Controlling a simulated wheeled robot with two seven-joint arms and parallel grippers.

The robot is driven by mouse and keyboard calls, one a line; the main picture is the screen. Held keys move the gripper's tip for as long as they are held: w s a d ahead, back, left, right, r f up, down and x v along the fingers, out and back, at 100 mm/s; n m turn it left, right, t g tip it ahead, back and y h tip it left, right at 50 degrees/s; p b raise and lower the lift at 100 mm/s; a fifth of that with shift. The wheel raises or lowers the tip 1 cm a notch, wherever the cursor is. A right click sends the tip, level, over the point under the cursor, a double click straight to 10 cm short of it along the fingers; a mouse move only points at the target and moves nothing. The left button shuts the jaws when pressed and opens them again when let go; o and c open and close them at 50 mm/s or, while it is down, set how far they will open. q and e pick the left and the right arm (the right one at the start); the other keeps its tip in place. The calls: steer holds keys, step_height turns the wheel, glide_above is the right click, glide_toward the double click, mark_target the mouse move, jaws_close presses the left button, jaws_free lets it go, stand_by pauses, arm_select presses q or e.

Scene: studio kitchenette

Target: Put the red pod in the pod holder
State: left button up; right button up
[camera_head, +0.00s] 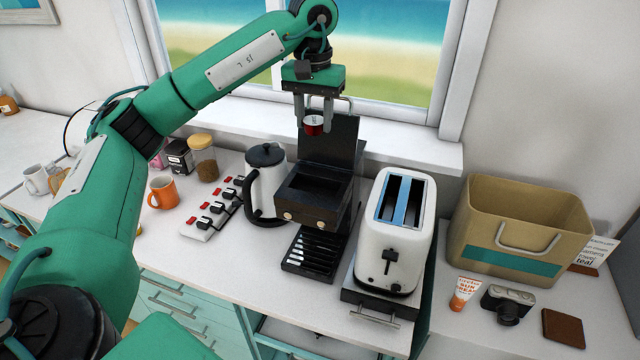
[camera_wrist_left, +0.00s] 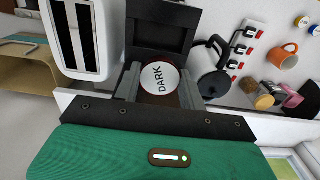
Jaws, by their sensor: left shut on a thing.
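My left gripper (camera_head: 314,118) is shut on the red pod (camera_head: 313,126). The pod has red sides and a pale lid; in the left wrist view its white top (camera_wrist_left: 160,78) reads "DARK" and lies between the two fingers. The pod hangs in the air above the black coffee machine (camera_head: 306,209), near its raised lid (camera_head: 343,140). The machine's top is open, showing a dark recess (camera_head: 318,188); I cannot make out a separate pod holder inside it. In the left wrist view the pod covers part of the machine. My right gripper is not in view.
A white toaster (camera_head: 405,235) stands right of the machine, and a kettle (camera_head: 266,180) close on its left. A power strip (camera_head: 212,212) and an orange mug (camera_head: 163,192) are further left. A tan bin (camera_head: 520,230) stands far right. The window is behind.

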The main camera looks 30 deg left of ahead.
arm_select(q)
steer(key=p, duration=0.4)
glide_above(315, 182)
steer(key=s+d, duration=0.2)
steer(key=s, duration=0.1)
steer(key=f, duration=1.2)
steer(key=shift+w+a+f, duration=0.15)
steer(key=shift+w+f, duration=0.1)
steer(key=shift+f, duration=0.1)
step_height(315, 182, down, 4)
steer(key=shift+r+p, duration=0.15)
steer(key=shift+p, duration=0.7)
steer(key=shift+f+b, duration=0.25)
steer(key=shift+b, duration=0.05)
steer(key=o, duration=0.9)
steer(key=shift+o, duration=0.2)
steer(key=shift+r, duration=0.15)
